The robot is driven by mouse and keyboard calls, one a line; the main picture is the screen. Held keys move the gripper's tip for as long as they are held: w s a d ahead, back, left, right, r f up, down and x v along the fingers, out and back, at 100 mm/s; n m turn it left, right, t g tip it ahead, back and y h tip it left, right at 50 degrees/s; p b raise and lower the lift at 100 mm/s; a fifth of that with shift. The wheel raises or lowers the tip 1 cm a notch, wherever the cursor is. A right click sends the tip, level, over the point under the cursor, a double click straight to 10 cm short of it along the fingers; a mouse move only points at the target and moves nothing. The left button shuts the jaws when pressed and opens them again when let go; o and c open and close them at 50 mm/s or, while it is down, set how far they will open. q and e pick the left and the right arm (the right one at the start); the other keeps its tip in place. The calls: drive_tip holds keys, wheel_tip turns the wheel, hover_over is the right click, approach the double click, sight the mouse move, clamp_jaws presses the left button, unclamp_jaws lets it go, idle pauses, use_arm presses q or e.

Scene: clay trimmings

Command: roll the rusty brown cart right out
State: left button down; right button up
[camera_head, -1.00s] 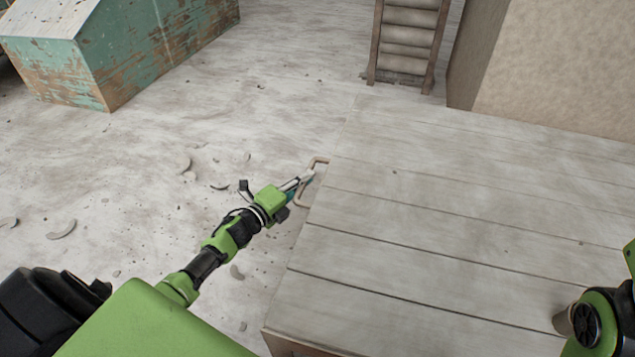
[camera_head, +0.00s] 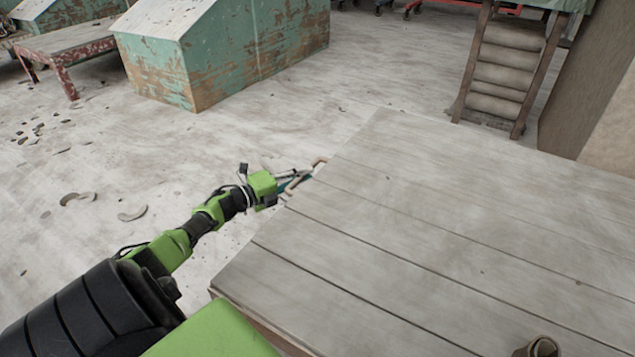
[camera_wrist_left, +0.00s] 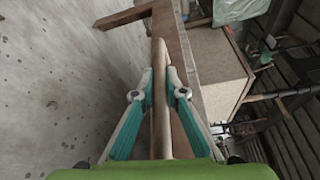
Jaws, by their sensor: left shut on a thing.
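A brown bar handle (camera_head: 319,162) sticks out at the left edge of a plank-topped piece (camera_head: 420,220), whose lower side shows brown (camera_head: 262,332). I cannot tell whether this whole piece is the rusty brown cart or whether the cart sits under the planks; its wheels are hidden. My left gripper (camera_head: 302,178) is shut on the handle. In the left wrist view the two teal-and-grey fingers (camera_wrist_left: 160,96) clasp the handle bar (camera_wrist_left: 159,130) from both sides, and a brown frame piece (camera_wrist_left: 181,50) lies just beyond it. My right gripper is not in view.
A green peeling chest (camera_head: 240,50) and a red-legged table (camera_head: 68,78) stand at the back left. A wooden step rack (camera_head: 502,65) stands beyond the planks. A small brown round object (camera_head: 540,346) is at the bottom edge. The floor on the left is open, with scattered clay trimmings (camera_head: 132,214).

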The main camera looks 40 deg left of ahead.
use_arm(q)
drive_tip(key=shift+s+a, duration=0.2)
drive_tip(key=shift+a, duration=0.8)
drive_tip(key=c, duration=2)
unclamp_jaws()
drive_tip(key=shift+d, duration=0.1)
drive_tip(key=shift+c, duration=0.2)
drive_tip(key=shift+w, duration=0.1)
drive_tip(key=s+a, duration=0.2)
drive_tip(key=s, duration=0.9)
drive_tip(key=shift+s+r, duration=0.4)
drive_tip(key=shift+r, duration=0.05)
drive_tip(key=shift+a, duration=0.15)
